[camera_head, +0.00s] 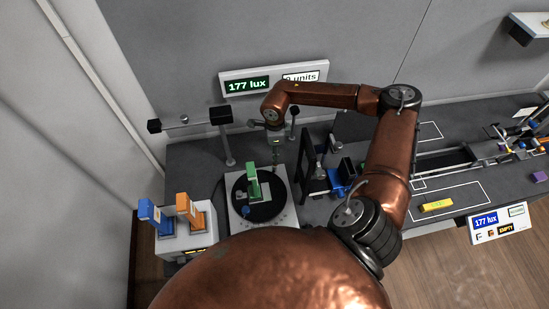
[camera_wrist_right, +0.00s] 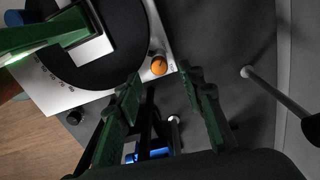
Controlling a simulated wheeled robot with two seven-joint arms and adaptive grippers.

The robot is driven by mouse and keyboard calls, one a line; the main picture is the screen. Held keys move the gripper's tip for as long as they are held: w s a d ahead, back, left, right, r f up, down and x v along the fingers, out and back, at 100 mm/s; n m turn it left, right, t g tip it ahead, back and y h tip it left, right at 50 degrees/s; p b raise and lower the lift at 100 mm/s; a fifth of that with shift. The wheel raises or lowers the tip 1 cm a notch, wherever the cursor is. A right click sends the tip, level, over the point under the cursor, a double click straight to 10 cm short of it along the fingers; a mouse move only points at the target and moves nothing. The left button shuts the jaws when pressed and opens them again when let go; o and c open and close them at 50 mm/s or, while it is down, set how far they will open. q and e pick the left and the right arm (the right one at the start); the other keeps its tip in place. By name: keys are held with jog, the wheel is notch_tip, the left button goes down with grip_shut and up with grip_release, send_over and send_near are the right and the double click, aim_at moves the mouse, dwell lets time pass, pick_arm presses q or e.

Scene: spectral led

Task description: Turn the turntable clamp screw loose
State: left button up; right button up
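The turntable, a black disc (camera_head: 240,207) on a pale square plate (camera_head: 287,212), stands left of centre in the head view. A green holder (camera_head: 253,184) stands upright on the disc. In the right wrist view the black disc (camera_wrist_right: 112,62) shows at upper left, and a small orange-topped knob (camera_wrist_right: 159,65), which looks like the clamp screw, sits at the plate's edge. My right gripper (camera_head: 275,157) points down behind the turntable. In its wrist view the green fingers (camera_wrist_right: 160,72) are apart and empty, with the knob lying beyond and between the tips. My left gripper is out of view.
A post with a horizontal bar (camera_head: 228,148) stands behind the turntable. Blue (camera_head: 148,213) and orange (camera_head: 184,206) holders stand on a pale box at left. A display reading 177 lux (camera_head: 246,85) is at the back. A yellow block (camera_head: 436,205) lies at right.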

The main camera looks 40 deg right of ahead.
notch_tip(320, 180, up, 7)
jog(key=shift+r, duration=0.15)
